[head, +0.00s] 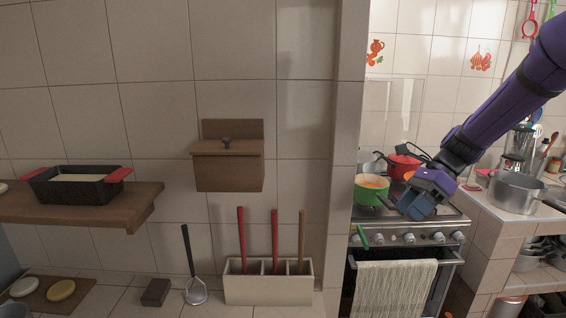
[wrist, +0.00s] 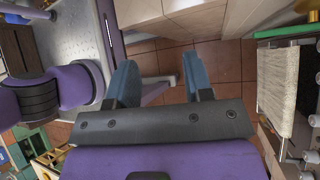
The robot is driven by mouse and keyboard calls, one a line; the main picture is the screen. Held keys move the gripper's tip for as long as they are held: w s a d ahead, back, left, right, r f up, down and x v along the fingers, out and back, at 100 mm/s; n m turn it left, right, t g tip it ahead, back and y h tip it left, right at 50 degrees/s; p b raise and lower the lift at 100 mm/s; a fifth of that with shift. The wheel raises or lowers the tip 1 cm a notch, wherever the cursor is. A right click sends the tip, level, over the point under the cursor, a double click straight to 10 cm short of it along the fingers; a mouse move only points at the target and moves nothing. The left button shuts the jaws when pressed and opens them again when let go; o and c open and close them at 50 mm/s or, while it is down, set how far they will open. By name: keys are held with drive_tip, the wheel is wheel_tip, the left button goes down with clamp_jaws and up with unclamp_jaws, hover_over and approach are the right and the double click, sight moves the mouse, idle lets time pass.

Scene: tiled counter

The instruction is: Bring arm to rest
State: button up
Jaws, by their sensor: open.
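My purple arm reaches in from the upper right in the head view. My gripper (head: 418,206) hangs in the air in front of the stove, to the right of the tiled wall edge.
The stove (head: 405,238) carries a green pot (head: 371,190) and a red pot (head: 404,166) close to my gripper. A towel (head: 395,290) hangs on the oven door. A metal pot (head: 517,192) stands on the right counter. A wooden shelf (head: 145,200) holds a baking pan (head: 75,190) at left.

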drive_tip(key=s+d+r+n+t+h, duration=0.1)
drive_tip(key=s+r+n+t+h, duration=0.3)
drive_tip(key=s+n, duration=0.5)
drive_tip(key=s+d+r+n+t+h, duration=0.1)
drive_tip(key=s+r+n+t+h, duration=0.3)
drive_tip(key=s, duration=1.1)
wheel_tip(320, 180, up, 3)
drive_tip(key=n, duration=0.6)
drive_tip(key=shift+s, duration=0.4)
